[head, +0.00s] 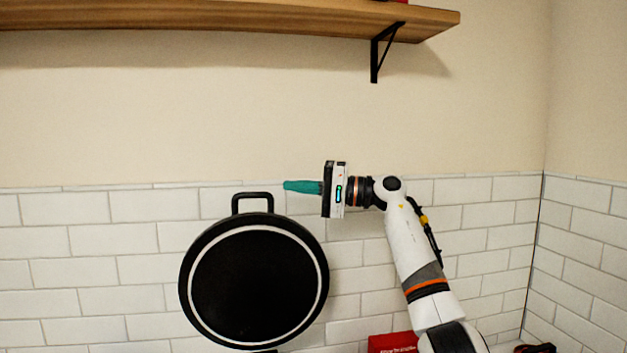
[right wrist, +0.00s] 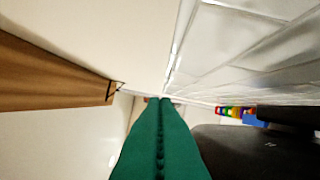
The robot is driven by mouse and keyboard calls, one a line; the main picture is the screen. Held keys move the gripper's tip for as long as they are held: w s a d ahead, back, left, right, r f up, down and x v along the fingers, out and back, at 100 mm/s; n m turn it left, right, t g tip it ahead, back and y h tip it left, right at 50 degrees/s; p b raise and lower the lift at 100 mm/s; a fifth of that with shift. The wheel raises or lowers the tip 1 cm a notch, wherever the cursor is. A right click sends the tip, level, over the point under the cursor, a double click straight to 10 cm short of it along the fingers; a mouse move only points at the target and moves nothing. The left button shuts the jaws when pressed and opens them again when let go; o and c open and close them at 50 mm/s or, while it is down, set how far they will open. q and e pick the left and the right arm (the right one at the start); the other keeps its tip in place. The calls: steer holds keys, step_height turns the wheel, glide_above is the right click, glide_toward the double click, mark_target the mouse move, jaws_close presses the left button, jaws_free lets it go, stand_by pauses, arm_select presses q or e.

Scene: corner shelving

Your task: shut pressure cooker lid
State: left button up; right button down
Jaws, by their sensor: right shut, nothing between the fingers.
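The pressure cooker lid (head: 254,285) stands upright and open in the head view, a black disc with a pale ring inside its rim. Its loop handle (head: 253,196) points up. The pot below is out of view. My right gripper (head: 286,186) has teal fingers, shut and empty, pointing left. It is just above the lid's upper right edge, right of the handle, and appears apart from both. In the right wrist view the shut fingers (right wrist: 163,101) fill the lower middle, with a dark surface, likely the lid (right wrist: 265,150), at lower right. My left gripper is not in view.
A wooden shelf (head: 200,17) with a black bracket (head: 378,50) is high above. A white tiled wall (head: 70,260) stands behind, with a corner at right. A red box (head: 392,342) is low beside my arm. Colourful items (right wrist: 235,110) show in the wrist view.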

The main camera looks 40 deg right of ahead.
steer(key=shift+a+f+p, duration=0.15)
steer(key=shift+a+p, duration=0.6)
steer(key=shift+a, duration=0.3)
steer(key=shift+a+f+p, duration=0.1)
steer(key=shift+a+p, duration=0.65)
steer(key=shift+a, duration=0.3)
steer(key=shift+a+f, duration=0.1)
steer(key=shift+s, duration=0.1)
